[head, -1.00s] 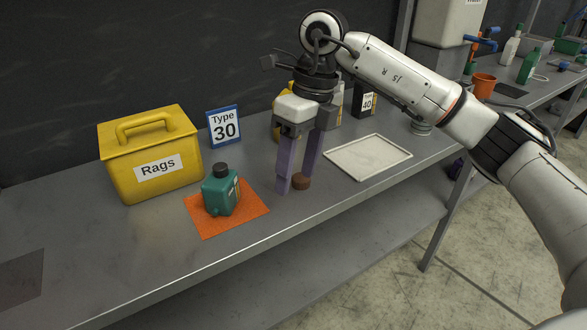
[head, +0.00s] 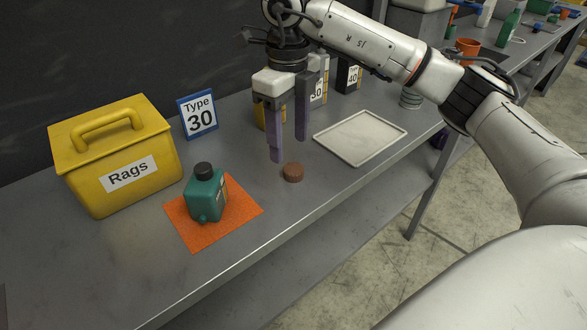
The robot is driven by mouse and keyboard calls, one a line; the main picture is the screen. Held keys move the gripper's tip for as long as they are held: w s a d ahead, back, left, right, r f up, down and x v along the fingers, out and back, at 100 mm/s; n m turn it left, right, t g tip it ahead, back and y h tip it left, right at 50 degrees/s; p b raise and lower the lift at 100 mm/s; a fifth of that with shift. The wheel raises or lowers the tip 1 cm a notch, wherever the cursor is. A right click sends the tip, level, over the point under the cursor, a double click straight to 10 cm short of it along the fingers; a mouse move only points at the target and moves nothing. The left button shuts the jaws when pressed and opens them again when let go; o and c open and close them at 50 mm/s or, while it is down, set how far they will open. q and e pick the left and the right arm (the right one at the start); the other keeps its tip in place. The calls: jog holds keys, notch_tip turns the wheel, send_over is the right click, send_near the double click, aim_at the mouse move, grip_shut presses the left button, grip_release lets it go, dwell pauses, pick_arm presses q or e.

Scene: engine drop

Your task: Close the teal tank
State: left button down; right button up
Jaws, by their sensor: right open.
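The teal tank (head: 205,197) stands upright on an orange cloth (head: 240,212). It has a black cap on top and a small teal knob or spout low on its front. A small round brown cap (head: 293,172) lies on the bare bench, right of the cloth. My right gripper (head: 288,149) is open and empty, fingers pointing down. Its fingertips are just behind and above the brown cap in the picture, apart from it. My left gripper is out of view.
A yellow Rags box (head: 118,165) stands behind and left of the tank. A Type 30 sign (head: 197,113) stands behind it. A pale shallow tray (head: 360,138) lies right of the brown cap. Labelled containers stand at the back. The bench front is clear.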

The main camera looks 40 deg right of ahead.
aim_at(295, 169)
jog(key=shift+f, duration=0.6)
jog(key=f, duration=0.3)
jog(key=s+d+f+p, duration=0.1)
jog(key=shift+f, duration=0.4)
jog(key=shift+w+a+f, duration=0.1)
jog(key=shift+f, duration=0.15)
jog(key=c, duration=1.1)
